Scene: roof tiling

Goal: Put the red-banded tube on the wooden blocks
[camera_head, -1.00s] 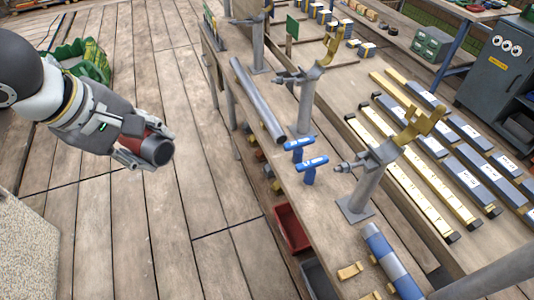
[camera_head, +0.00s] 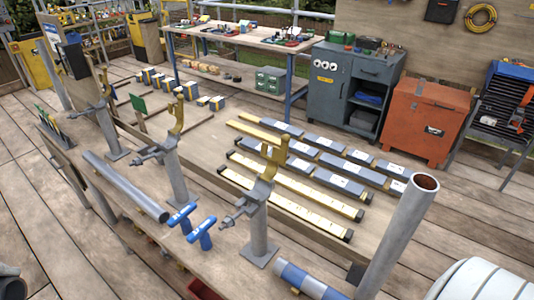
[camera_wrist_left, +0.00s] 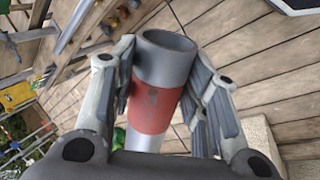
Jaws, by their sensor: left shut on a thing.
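The red-banded tube (camera_wrist_left: 152,105) is grey with a wide red band and an open end. In the left wrist view it stands between the two fingers of my left gripper (camera_wrist_left: 160,52), which is shut on it. In the head view only a dark open end (camera_head: 12,289) shows at the bottom left corner, held off the bench. A small wooden block (camera_head: 296,291) lies on the bench at the bottom edge, beside a grey tube with a blue band (camera_head: 308,282). Other blocks are hidden or out of frame. My right gripper is not in view.
Posts with yellow cradles (camera_head: 268,165) stand along the bench (camera_head: 225,262). A tall open grey pipe (camera_head: 398,238) rises at the right. A red tool cabinet (camera_head: 425,120) stands behind.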

